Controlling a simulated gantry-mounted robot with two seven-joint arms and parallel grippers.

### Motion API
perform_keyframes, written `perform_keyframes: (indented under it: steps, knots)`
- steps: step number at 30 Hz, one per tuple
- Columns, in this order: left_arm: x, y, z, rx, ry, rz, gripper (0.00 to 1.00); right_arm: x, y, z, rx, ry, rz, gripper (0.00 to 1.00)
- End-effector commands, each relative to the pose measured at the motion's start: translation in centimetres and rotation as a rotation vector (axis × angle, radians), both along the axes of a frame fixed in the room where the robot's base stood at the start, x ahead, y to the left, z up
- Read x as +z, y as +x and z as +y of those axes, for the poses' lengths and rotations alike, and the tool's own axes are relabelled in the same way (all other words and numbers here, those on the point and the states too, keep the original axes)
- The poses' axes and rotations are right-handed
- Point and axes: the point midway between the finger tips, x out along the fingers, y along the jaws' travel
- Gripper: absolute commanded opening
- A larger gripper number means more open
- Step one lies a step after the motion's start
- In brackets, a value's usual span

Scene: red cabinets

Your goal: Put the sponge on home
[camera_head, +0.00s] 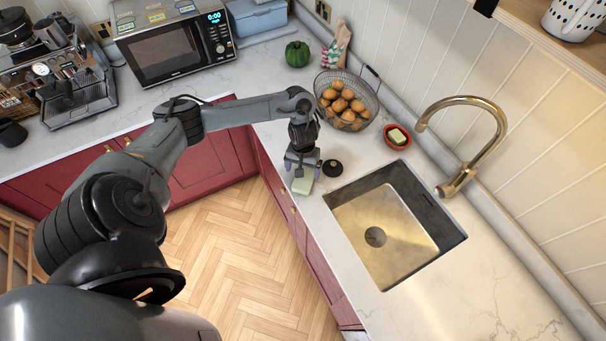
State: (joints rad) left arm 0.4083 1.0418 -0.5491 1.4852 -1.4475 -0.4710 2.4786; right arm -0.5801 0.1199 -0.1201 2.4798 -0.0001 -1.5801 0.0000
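A pale green block that looks like a sponge (302,186) is at the counter's front edge, left of the sink. My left gripper (302,171) points down right over it, with its fingertips at the block. The view is too small to tell whether the fingers are closed on it or whether it is lifted. A small red dish (396,145) stands behind the sink, with a yellow-green and white block (398,135) in it. The task's "home" is not marked, and I cannot tell if it is this dish. My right gripper is not in view.
A black round object (332,168) sits just right of my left gripper. The sink (385,235) with its brass tap (480,165) lies to the right. A wire basket (347,100) of brown round items stands behind. The counter's front right is clear.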

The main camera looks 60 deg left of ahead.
Motion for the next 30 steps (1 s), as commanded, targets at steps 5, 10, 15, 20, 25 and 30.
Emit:
perform_keyframes:
  steps: [5, 10, 15, 20, 25, 30]
  knots:
    - [3.5, 0.1, 0.1, 0.0, 0.001, -0.003, 0.93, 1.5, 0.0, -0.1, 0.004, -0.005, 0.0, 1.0]
    - [5.0, 0.1, -0.1, -0.004, 0.0, -0.003, 0.93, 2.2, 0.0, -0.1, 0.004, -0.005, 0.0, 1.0]
    - [4.1, 0.8, -3.1, -0.121, -0.017, -0.049, 0.93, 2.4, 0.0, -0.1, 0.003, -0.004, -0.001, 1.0]
    - [1.4, 2.2, -11.4, -0.415, -0.05, -0.201, 0.93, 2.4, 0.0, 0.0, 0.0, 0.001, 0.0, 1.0]
    - [1.1, 2.6, -23.0, -0.735, -0.038, -0.451, 0.93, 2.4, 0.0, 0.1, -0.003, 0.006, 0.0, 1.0]
    - [4.3, 1.0, -29.5, -0.88, 0.068, -0.61, 0.93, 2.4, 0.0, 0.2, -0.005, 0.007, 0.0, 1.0]
